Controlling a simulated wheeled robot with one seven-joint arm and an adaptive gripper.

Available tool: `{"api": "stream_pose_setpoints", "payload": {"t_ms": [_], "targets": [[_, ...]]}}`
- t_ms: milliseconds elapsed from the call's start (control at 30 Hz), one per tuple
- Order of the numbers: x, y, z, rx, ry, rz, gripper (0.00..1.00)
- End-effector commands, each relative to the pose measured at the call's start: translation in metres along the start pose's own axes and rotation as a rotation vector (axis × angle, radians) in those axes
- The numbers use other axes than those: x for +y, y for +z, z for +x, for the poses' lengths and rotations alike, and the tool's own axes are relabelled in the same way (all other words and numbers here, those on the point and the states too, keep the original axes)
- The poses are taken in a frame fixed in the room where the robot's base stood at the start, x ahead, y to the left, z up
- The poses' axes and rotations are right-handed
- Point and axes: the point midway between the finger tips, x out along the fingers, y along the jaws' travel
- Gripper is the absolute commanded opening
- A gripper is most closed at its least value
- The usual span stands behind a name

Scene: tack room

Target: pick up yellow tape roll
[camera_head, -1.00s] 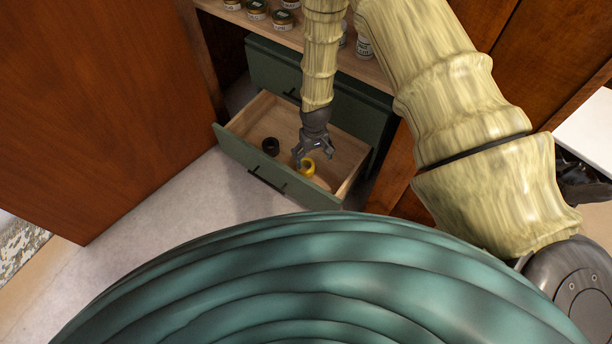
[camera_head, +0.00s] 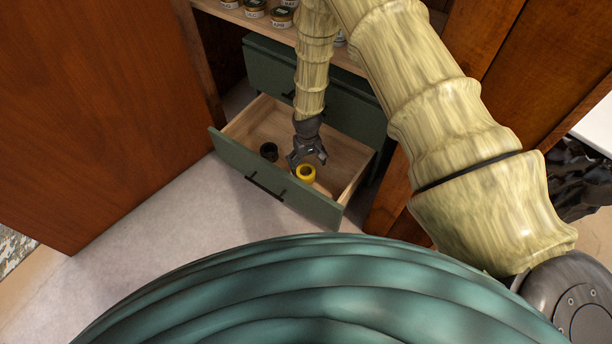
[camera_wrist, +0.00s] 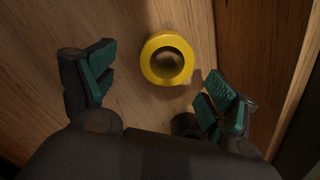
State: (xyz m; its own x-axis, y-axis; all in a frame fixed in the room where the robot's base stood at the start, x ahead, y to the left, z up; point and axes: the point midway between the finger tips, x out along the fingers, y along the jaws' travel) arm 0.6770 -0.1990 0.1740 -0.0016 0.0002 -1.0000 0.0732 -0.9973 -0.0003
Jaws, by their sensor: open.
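The yellow tape roll (camera_head: 306,173) lies flat in the open drawer (camera_head: 345,150), near its front. In the wrist view the yellow tape roll (camera_wrist: 167,59) shows its round hole facing me. It is ahead of and between my two fingers, touched by neither as far as I can see. My gripper (camera_head: 307,160) is open and empty, pointing down into the drawer just above the roll. In the wrist view my gripper (camera_wrist: 160,88) has its teal-padded fingers spread wide on either side.
A dark roll-shaped object (camera_head: 269,151) lies in the drawer, left of the yellow roll. The green drawer front (camera_head: 270,180) and side walls enclose both. Several jars (camera_head: 270,12) stand on the shelf above. A wooden panel (camera_head: 90,110) is at left.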

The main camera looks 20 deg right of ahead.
Motion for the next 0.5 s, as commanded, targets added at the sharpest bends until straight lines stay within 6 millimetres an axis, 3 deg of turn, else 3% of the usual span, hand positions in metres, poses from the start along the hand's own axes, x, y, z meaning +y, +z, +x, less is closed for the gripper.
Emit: {"api": "stream_pose_setpoints", "payload": {"t_ms": [500], "targets": [[-0.007,0.002,0.05,0.001,0.0,0.0,0.86]]}}
